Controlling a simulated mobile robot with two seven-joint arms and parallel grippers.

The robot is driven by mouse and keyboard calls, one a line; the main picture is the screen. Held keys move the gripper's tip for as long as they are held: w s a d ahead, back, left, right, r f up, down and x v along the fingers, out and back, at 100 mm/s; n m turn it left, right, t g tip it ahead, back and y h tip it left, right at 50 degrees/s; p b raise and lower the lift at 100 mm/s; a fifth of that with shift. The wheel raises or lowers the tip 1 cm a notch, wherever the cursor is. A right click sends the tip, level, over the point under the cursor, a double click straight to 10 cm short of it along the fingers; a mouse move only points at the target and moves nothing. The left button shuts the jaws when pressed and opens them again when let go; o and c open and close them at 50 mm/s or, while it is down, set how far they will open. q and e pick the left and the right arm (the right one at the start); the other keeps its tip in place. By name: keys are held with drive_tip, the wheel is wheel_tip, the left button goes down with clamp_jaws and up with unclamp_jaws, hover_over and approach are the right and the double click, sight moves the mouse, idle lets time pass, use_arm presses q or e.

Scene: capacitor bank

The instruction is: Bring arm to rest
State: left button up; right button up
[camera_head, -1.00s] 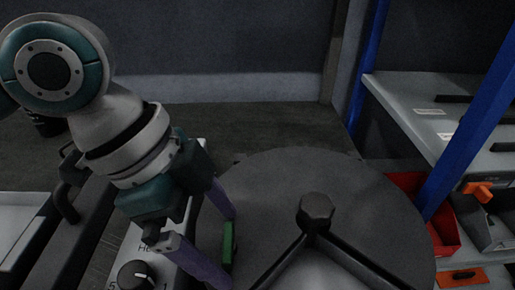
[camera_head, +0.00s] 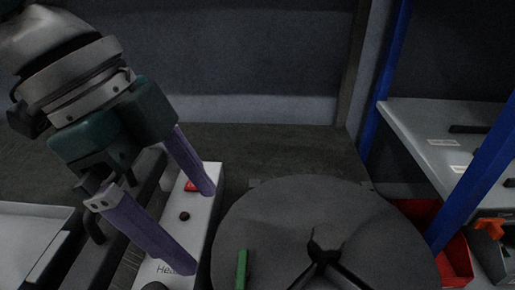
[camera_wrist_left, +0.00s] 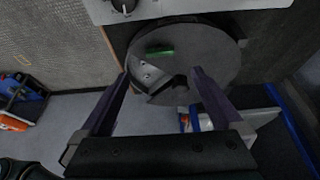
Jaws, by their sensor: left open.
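My left gripper (camera_head: 200,232) comes in from the left in the head view, with its two purple fingers spread apart and nothing between them. It is over the white control box, left of the round dark plate. In the left wrist view the open fingers (camera_wrist_left: 158,82) point toward the round plate. My right gripper is not in view.
The round dark plate (camera_head: 275,215) carries a small green block (camera_head: 241,268). A white control box (camera_head: 204,205) with a red button stands beside it. A shelf with blue posts (camera_head: 385,75) and a red bin (camera_head: 455,258) stand at the right.

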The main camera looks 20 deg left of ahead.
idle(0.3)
use_arm(q)
drive_tip(key=s+d+r+n+t+p, duration=0.2)
drive_tip(key=s+d+r+n+p, duration=0.2)
drive_tip(key=d+r+p, duration=0.5)
drive_tip(key=s+a+r+n+y+p, duration=0.2)
drive_tip(key=s+a+n+p, duration=0.25)
drive_tip(key=a, duration=0.25)
drive_tip(key=s+a+r+n+y+p, duration=0.2)
drive_tip(key=s+a+n+p, duration=0.25)
drive_tip(key=a+p, duration=0.2)
wheel_tip(320, 180, up, 37)
drive_tip(key=w+p, duration=0.1)
drive_tip(key=p, duration=3.6)
drive_tip(key=shift+w, duration=0.3)
drive_tip(key=shift+r, duration=0.1)
